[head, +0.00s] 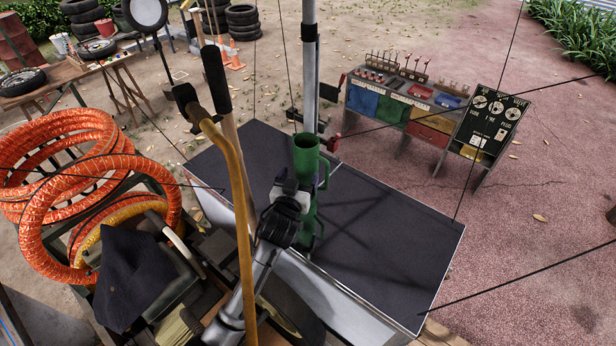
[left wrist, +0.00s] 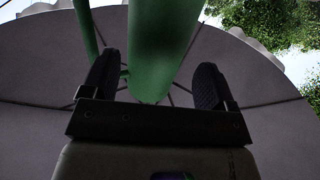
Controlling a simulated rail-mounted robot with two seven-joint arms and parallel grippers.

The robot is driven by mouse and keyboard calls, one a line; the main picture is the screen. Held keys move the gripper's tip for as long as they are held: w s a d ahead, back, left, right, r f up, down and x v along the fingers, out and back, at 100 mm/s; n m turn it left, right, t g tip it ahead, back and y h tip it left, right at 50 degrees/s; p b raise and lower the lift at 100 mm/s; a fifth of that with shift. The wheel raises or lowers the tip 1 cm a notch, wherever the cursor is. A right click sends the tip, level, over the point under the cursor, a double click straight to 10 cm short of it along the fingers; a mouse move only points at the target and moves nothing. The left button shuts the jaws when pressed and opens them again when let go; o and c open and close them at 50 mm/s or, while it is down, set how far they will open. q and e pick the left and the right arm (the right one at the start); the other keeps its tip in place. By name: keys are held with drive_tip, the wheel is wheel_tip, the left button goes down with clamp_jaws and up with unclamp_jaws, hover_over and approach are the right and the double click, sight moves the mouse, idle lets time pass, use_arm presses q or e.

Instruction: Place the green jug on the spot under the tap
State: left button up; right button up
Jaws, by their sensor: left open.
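The tall green jug (head: 305,154) is upright at the left part of the dark tabletop (head: 385,235), its handle to the right. My left gripper (head: 291,196) is beside it, partly covering its lower body. In the left wrist view the green jug (left wrist: 158,45) lies between the spread fingers of my left gripper (left wrist: 155,86), with a gap showing on the right side. Its foot is partly hidden, and I cannot tell exactly how it meets the top. A red-ended fitting (head: 331,141), perhaps the tap, is just behind the jug, by the grey pole. My right gripper is not in view.
A grey upright pole (head: 310,70) rises behind the jug. A yellow bent rod (head: 238,170) crosses in front, at left. Orange hose coils (head: 75,165) lie at left. Thin dark lines cross the scene. The right part of the tabletop is clear.

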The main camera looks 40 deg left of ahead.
sight(303, 171)
use_arm(q)
drive_tip(key=shift+b+x, duration=1.1)
drive_tip(key=shift+x, duration=1.3)
drive_tip(key=shift+w+r, duration=0.1)
drive_tip(key=shift+w, duration=0.35)
drive_tip(key=c, duration=0.6)
drive_tip(key=shift+c, duration=0.9)
drive_tip(key=shift+r, duration=0.1)
